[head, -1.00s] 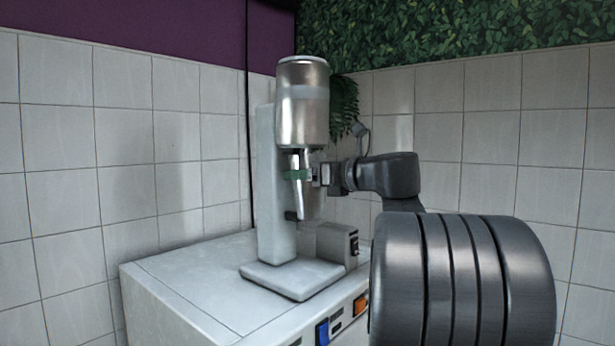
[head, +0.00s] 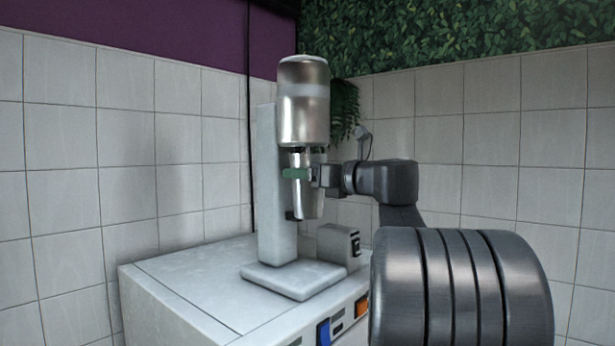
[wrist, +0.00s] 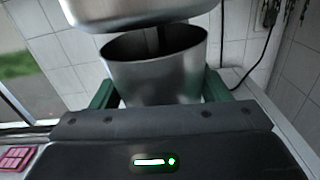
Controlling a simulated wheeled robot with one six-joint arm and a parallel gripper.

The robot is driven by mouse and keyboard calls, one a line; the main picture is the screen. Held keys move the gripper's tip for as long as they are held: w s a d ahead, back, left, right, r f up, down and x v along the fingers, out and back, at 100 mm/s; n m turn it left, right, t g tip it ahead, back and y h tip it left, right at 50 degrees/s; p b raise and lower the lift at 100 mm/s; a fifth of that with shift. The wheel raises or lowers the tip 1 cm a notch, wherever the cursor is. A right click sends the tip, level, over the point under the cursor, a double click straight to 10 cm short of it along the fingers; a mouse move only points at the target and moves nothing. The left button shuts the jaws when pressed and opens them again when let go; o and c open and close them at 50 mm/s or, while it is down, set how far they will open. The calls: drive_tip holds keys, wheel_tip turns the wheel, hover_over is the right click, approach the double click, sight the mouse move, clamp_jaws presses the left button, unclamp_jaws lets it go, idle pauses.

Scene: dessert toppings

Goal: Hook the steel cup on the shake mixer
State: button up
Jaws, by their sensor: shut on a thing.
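The shake mixer (head: 277,190) stands on a white cabinet, with a grey column, a flat base and a shiny steel motor head (head: 303,105) on top. The steel cup (head: 306,203) is upright below the motor head, in front of the column. My gripper (head: 298,173) is shut on the cup, its green fingers around the upper part from the right. In the wrist view the cup (wrist: 160,80) sits between the green fingers, its open rim just under the motor head (wrist: 135,12). A dark shaft shows at the cup's mouth. Whether the rim touches the mixer cannot be told.
The white cabinet (head: 195,280) has blue and orange switches on its front. A small grey box (head: 338,243) stands right of the mixer's base. Tiled walls (head: 170,140) close the corner behind. A hanging plant (head: 345,105) is behind the motor head.

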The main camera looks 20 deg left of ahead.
drive_tip(key=shift+f+b, duration=0.2)
drive_tip(key=shift+b, duration=0.1)
drive_tip(key=o, duration=1.4)
drive_tip(key=shift+c, duration=0.2)
drive_tip(key=shift+o, duration=0.4)
drive_tip(key=b+v, duration=0.2)
drive_tip(key=v, duration=0.9)
drive_tip(key=shift+a, duration=0.15)
